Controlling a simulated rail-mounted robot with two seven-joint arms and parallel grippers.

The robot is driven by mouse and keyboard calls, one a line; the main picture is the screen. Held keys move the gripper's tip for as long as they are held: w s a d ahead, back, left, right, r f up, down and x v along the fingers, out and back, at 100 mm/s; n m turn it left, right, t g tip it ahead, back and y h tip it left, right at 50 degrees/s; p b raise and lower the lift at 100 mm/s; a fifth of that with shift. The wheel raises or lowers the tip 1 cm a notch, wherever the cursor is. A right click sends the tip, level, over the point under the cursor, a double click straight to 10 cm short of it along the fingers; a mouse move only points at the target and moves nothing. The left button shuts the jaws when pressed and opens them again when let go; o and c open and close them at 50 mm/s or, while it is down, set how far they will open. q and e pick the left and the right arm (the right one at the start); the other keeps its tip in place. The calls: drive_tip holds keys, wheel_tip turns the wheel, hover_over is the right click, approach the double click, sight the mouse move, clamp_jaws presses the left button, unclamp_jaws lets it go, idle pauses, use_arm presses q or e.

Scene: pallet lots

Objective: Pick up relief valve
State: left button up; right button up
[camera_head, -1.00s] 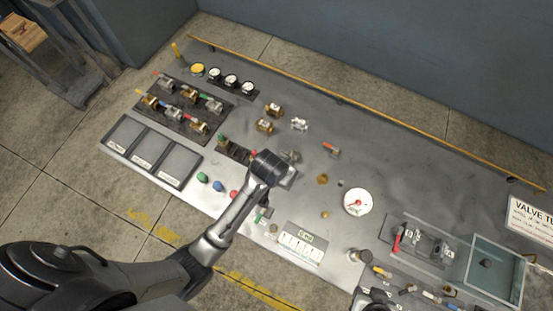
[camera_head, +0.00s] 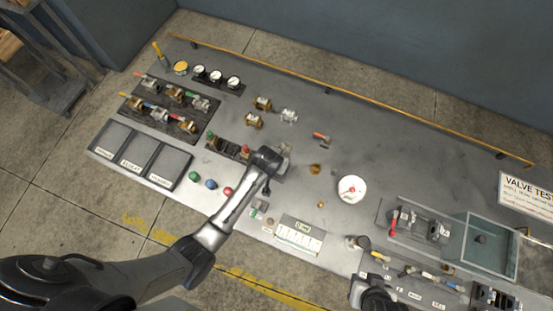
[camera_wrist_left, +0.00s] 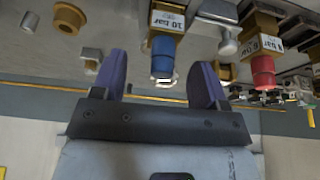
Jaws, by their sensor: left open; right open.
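In the left wrist view, a relief valve with a brass body, a blue cap and a "10 bar" label (camera_wrist_left: 163,48) shows between the fingers of my open left gripper (camera_wrist_left: 160,64). I cannot tell how far beyond the fingertips it is. A similar valve with a red cap and a "6 bar" label (camera_wrist_left: 263,62) is to its right. In the head view my left wrist (camera_head: 267,160) is over the bench, beside a dark rack with red- and green-topped parts (camera_head: 228,148); its fingers are hidden there. My right gripper (camera_head: 378,298) is low in the head view, above the bench's front.
Three grey trays (camera_head: 138,155) lie at the bench's left, below a dark board of valves (camera_head: 165,108). Loose brass fittings (camera_head: 254,120), a white dial (camera_head: 351,189) and a glass-sided box (camera_head: 488,245) are also on the bench. A yellow rail (camera_head: 330,90) runs along its back edge.

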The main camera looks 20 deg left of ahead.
use_arm(q)
drive_tip(key=shift+x, duration=2)
drive_tip(key=shift+a, duration=0.15)
clamp_jaws()
drive_tip(key=shift+r, duration=0.1)
